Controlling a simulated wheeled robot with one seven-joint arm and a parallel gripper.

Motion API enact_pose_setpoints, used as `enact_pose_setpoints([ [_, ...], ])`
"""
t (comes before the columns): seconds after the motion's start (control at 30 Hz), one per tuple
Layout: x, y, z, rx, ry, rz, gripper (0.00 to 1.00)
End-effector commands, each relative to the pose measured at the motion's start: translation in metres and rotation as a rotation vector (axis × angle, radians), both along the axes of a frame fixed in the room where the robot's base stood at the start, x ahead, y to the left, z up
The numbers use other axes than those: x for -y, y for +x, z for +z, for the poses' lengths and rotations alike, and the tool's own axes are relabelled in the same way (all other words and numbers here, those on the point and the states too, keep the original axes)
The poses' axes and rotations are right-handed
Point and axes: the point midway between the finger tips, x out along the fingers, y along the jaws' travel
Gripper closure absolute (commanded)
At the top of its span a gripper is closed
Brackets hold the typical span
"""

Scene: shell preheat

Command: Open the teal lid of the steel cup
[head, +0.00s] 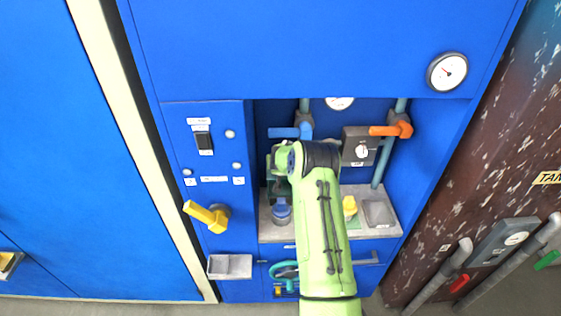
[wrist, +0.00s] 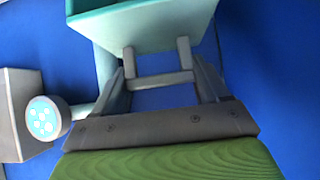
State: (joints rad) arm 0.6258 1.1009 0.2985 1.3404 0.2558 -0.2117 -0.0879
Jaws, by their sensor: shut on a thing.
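In the wrist view my gripper (wrist: 157,62) has its two fingertips a little apart, in front of the lower part of a teal piece (wrist: 150,33). This looks like the teal lid. A grey bar (wrist: 160,80) spans between the fingers. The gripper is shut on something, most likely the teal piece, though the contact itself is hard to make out. In the head view my green arm reaches into the recess of the blue cabinet and hides most of the gripper. I cannot make out the steel cup in either view.
A blue-topped container (head: 281,211) and a yellow-topped bottle (head: 349,206) stand on the grey shelf (head: 268,232) beside my arm. A blue lever (head: 284,132) and an orange lever (head: 385,130) are close behind. A yellow handle (head: 200,212) sticks out at left.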

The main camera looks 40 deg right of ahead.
Motion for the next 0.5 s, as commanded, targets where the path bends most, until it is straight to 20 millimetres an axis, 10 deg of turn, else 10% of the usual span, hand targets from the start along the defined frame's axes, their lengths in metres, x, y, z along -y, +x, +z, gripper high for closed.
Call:
enact_pose_setpoints([
  [0.17, -0.0005, -0.0009, -0.0028, -0.004, 0.003, 0.000, 0.80],
  [0.2, -0.0005, -0.0011, -0.0030, -0.005, 0.003, 0.000, 0.24],
  [0.37, -0.0004, -0.0010, -0.0025, -0.005, 0.002, 0.001, 0.00],
  [0.5, -0.0004, -0.0009, -0.0019, -0.004, 0.002, 0.001, 0.00],
])
